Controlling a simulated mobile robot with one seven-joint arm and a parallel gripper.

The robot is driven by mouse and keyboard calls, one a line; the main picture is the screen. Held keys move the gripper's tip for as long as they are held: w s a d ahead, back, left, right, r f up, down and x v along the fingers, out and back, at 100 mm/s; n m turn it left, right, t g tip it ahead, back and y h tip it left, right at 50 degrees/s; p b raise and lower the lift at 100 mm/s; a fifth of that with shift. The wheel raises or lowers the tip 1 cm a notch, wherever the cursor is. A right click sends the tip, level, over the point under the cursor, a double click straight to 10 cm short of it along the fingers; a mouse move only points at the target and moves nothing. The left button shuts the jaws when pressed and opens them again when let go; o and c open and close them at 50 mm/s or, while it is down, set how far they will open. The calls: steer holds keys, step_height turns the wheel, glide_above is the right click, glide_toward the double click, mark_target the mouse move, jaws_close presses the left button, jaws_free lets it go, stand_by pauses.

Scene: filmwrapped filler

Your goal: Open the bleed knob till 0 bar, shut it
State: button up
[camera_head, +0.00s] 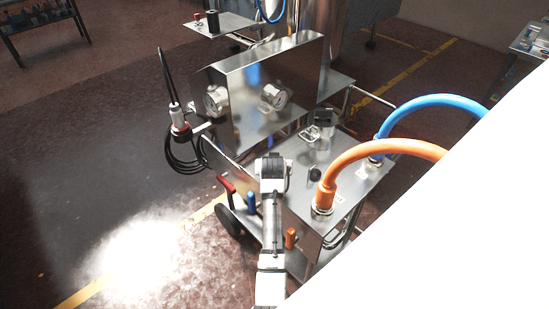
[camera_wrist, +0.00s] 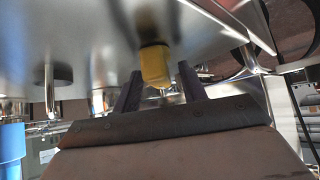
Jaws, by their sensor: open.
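A yellow knob (camera_wrist: 155,66) shows in the wrist view, on a dark stem against a shiny metal surface. It may be the bleed knob, but no label is readable. My gripper (camera_wrist: 160,72) is open, with one dark finger on each side of the knob; I cannot tell whether either finger touches it. In the head view my arm reaches the cart, and the knob and fingers cannot be made out there. Two round gauges, a left one (camera_head: 215,100) and a right one (camera_head: 273,97), sit on the metal box; their readings are too small to tell.
The metal box (camera_head: 240,100) stands on a steel cart (camera_head: 345,190). An orange hose (camera_head: 375,149) and a blue hose (camera_head: 430,102) arch from its top at the right. Red (camera_head: 226,184), blue (camera_head: 251,201) and orange (camera_head: 291,238) handles stick out near my arm.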

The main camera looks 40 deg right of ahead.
jaws_close()
